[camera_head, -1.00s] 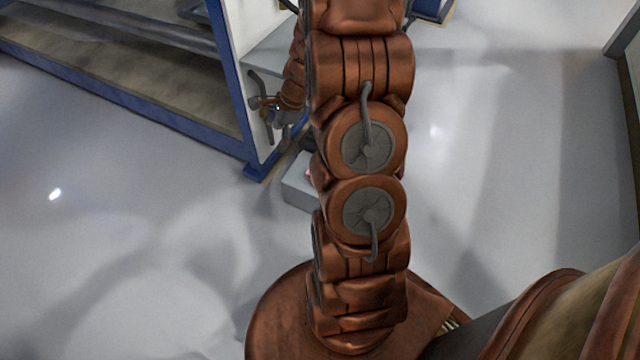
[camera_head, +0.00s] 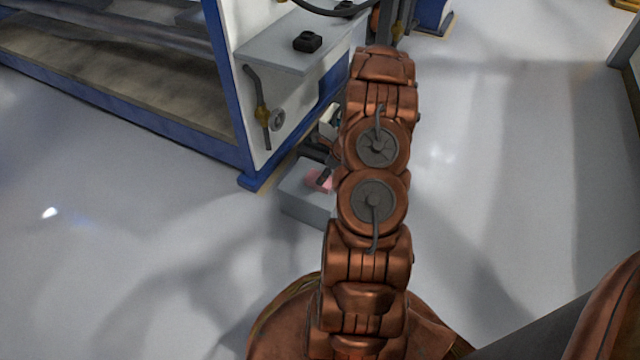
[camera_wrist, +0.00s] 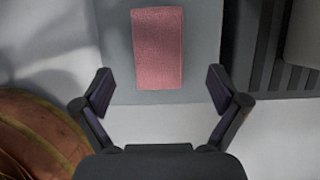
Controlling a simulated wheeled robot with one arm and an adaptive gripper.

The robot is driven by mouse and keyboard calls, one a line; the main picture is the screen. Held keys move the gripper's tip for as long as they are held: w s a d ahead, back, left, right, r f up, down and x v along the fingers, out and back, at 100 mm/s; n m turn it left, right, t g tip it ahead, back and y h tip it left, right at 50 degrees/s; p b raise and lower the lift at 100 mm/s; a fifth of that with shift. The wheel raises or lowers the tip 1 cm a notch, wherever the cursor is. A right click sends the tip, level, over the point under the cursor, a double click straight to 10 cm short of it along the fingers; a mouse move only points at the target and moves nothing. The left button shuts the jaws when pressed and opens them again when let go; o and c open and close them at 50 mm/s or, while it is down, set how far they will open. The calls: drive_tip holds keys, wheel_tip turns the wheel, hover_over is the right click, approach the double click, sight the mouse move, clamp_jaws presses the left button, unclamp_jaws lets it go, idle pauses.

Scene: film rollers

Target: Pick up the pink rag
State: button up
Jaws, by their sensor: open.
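The pink rag (camera_wrist: 158,48) is a flat folded rectangle on top of a grey box (camera_wrist: 112,45). In the wrist view it lies just beyond and between the spread fingers of my gripper (camera_wrist: 161,92), which is open and empty. In the head view a part of the rag (camera_head: 318,181) shows on the low grey box (camera_head: 300,203) beside my arm. My gripper (camera_head: 322,165) is near the rag there, dark and partly hidden by my arm. Whether a finger touches the rag cannot be told.
A blue-framed machine (camera_head: 245,150) with a grey ledge (camera_head: 270,50), a lever and a valve wheel stands just behind the box. A dark ribbed surface (camera_wrist: 268,50) is right of the box in the wrist view. Open floor (camera_head: 130,220) lies left and right.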

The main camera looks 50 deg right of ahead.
drive_tip(key=shift+w+b+x, duration=0.1)
drive_tip(key=shift+b+x, duration=0.7)
drive_tip(key=shift+x, duration=0.55)
drive_tip(key=shift+w+b+x, duration=0.15)
drive_tip(key=shift+b+x, duration=0.6)
drive_tip(key=shift+x, duration=0.6)
drive_tip(key=shift+a+r, duration=0.1)
drive_tip(key=shift+f+p, duration=0.25)
drive_tip(key=shift+p, duration=0.2)
drive_tip(key=shift+c, duration=0.3)
drive_tip(key=c, duration=1.1)
drive_tip(key=shift+r+b, duration=0.15)
drive_tip(key=shift+b, duration=0.4)
